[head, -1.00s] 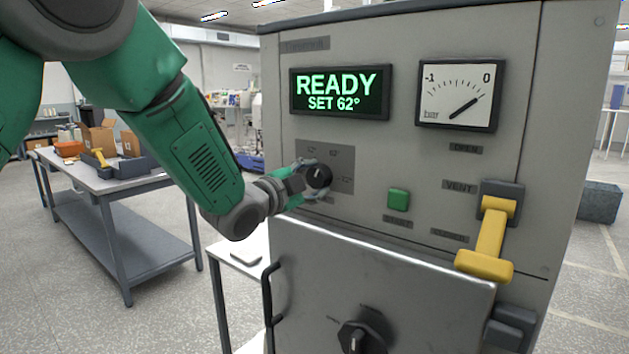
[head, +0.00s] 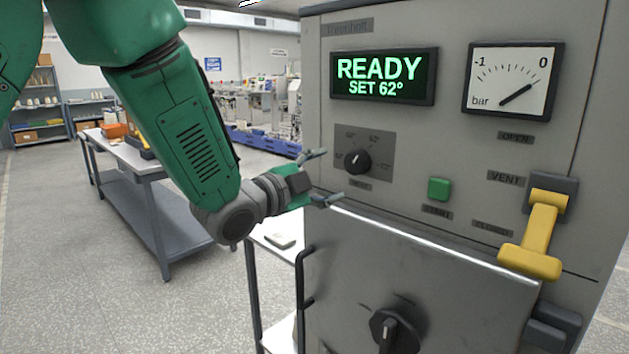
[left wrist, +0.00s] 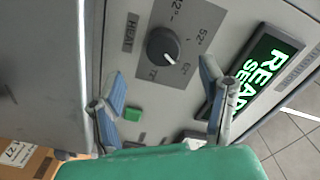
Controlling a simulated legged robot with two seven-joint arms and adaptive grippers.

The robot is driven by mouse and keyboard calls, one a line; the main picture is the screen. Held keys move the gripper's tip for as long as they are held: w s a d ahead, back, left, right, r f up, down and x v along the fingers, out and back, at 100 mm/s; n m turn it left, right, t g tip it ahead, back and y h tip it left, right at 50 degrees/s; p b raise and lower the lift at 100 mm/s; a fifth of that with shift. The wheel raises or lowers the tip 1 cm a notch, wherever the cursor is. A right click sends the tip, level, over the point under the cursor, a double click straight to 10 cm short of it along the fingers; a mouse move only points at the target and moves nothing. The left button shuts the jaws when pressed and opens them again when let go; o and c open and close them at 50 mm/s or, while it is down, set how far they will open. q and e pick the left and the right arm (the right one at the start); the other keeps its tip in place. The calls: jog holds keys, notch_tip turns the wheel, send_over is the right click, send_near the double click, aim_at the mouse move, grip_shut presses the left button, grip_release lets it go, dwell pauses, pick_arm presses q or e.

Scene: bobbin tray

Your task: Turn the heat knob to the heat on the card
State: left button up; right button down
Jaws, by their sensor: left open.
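The round black heat knob (head: 357,161) sits on a dark grey plate (head: 384,139) on the machine's front. It also shows in the left wrist view (left wrist: 163,47), where its white pointer aims at a mark that looks like 62°. The green display (head: 384,79) reads READY, SET 62°. My left gripper (head: 333,176) is open and empty, just left of the knob and apart from it. In the left wrist view its two fingers stand spread below the knob. I cannot make out a card with a heat on it.
Right of the knob are a green button (head: 439,189), a yellow vent lever (head: 537,235) and a pressure gauge (head: 513,82). Below is the machine door with a black knob (head: 394,330) and a side handle. A side table (head: 150,165) stands at the left.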

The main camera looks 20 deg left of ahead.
pick_arm(q)
jog(key=shift+v, duration=1.9)
jog(key=shift+f, duration=0.1)
